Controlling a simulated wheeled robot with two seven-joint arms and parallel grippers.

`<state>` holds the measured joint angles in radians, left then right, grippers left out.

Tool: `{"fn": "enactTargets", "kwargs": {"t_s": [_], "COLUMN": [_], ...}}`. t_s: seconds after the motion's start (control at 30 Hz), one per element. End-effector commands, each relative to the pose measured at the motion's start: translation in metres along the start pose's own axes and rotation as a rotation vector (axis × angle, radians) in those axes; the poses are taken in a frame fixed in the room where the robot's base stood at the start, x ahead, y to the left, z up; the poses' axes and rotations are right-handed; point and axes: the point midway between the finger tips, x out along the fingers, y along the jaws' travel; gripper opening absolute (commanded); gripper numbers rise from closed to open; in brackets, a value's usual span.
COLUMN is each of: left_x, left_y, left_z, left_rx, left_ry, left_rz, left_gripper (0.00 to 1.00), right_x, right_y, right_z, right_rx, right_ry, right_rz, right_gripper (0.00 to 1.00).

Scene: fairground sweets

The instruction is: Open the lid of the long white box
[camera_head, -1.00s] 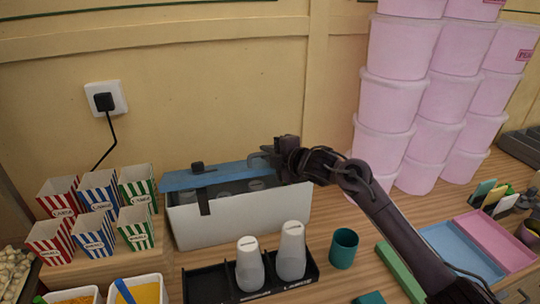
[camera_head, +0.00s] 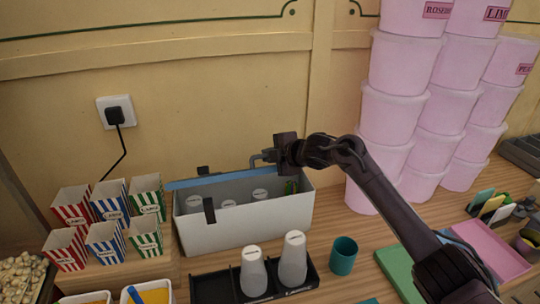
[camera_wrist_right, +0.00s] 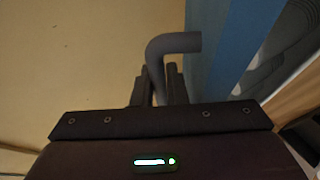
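The long white box (camera_head: 240,230) stands on the counter against the wall. Its blue lid (camera_head: 215,180) is raised and shows nearly edge-on as a thin strip along the back, so the inside is in view. White-capped bottles (camera_head: 260,195) stand inside. My right gripper (camera_head: 268,157) is at the lid's right end. In the right wrist view, a grey bent handle (camera_wrist_right: 172,44) passes between the fingers (camera_wrist_right: 158,88), which look shut on it. The blue lid (camera_wrist_right: 204,60) is beside it there. My left gripper is out of view.
Striped cartons (camera_head: 108,205) stand left of the box. A black rack (camera_head: 215,288) with two bottles and a teal cup (camera_head: 343,256) stand in front. Stacked pink tubs (camera_head: 395,105) rise at the right, behind my right arm. The wall is close behind the box.

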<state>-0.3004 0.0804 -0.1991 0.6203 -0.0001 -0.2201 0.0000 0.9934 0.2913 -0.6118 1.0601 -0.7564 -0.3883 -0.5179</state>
Motion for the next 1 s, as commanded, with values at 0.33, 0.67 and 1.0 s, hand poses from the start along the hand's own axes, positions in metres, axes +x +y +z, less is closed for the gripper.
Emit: {"fn": "enactTargets", "kwargs": {"t_s": [0.33, 0.67, 1.0], "left_x": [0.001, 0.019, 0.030], "left_y": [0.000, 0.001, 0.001], "left_z": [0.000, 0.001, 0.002], "left_rx": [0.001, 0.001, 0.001], "left_ry": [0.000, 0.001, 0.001], "left_rz": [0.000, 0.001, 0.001], "left_gripper": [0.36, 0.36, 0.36], "right_x": [-0.001, -0.041, -0.077], "right_y": [0.000, -0.002, -0.001], "right_z": [0.000, 0.002, 0.000], "right_rx": [0.000, -0.002, 0.000], "right_ry": [0.001, 0.000, 0.001], "right_rz": [0.002, 0.004, 0.001], "right_gripper": [0.21, 0.21, 0.21]}}
